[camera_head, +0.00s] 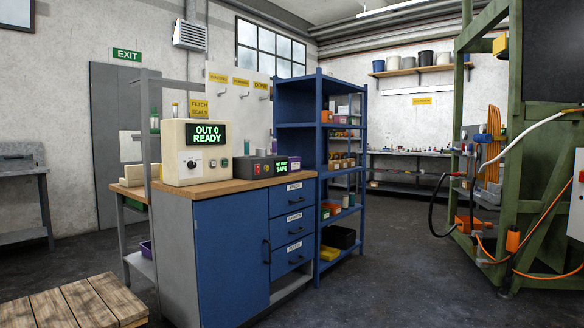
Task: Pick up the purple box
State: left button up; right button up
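A purple box (146,249) shows at the left, on the low shelf (138,264) behind the blue workbench. Only part of it is visible; the workbench side hides the rest. A second small purple item (294,163) is on the wooden worktop, at the right end of the dark control unit; it is too small to tell what it is. Neither of my grippers is in view.
The blue workbench (232,245) with a wooden top carries a cream console (187,152) reading "OUT 0 READY". A blue shelf rack (318,90) stands beside it. A wooden pallet (75,305) lies front left. A green frame (535,170) stands right. The middle floor is clear.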

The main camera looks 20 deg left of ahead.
aim_at(294, 163)
jog(key=i+j+u, duration=0.15)
jog(key=i, duration=0.2)
jog(key=i+j+u, duration=0.2)
jog(key=i, duration=0.2)
jog(key=i+z, duration=0.1)
jog(key=i, duration=0.6)
jog(key=i+j+z, duration=0.1)
jog(key=i, duration=0.6)
jog(key=i+j+z, duration=0.15)
jog(key=i, duration=0.5)
jog(key=i+j+z, duration=0.1)
jog(key=i+z, duration=0.25)
jog(key=i, duration=0.85)
jog(key=i+u, duration=0.4)
jog(key=i+l+u, duration=0.1)
jog(key=i+u, duration=0.3)
jog(key=k, duration=0.05)
